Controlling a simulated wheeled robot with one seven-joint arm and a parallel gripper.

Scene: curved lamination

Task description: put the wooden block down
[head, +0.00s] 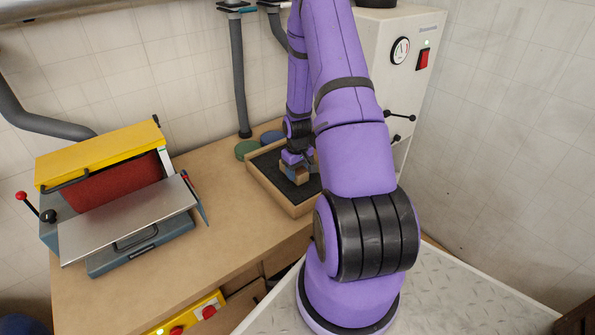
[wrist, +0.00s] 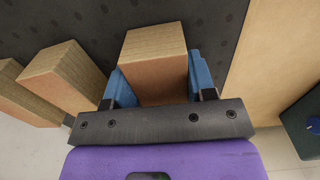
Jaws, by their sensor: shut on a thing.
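A wooden block (wrist: 155,75) sits between the two blue finger pads of my gripper (wrist: 161,82) in the wrist view, with its pale end face showing. My gripper is shut on it. In the head view my gripper (head: 297,164) points down over a shallow wooden tray (head: 270,194) with a dark speckled lining, and the block (head: 301,175) shows small and partly covered by the fingers. The dark lining (wrist: 205,20) lies behind the block in the wrist view. I cannot tell whether the block touches it.
Two more wooden pieces (wrist: 68,72) stand left of my gripper in the wrist view. A yellow and grey sanding machine (head: 105,180) stands on the bench left of the tray. Green and blue discs (head: 246,148) lie behind the tray. Bare bench lies between machine and tray.

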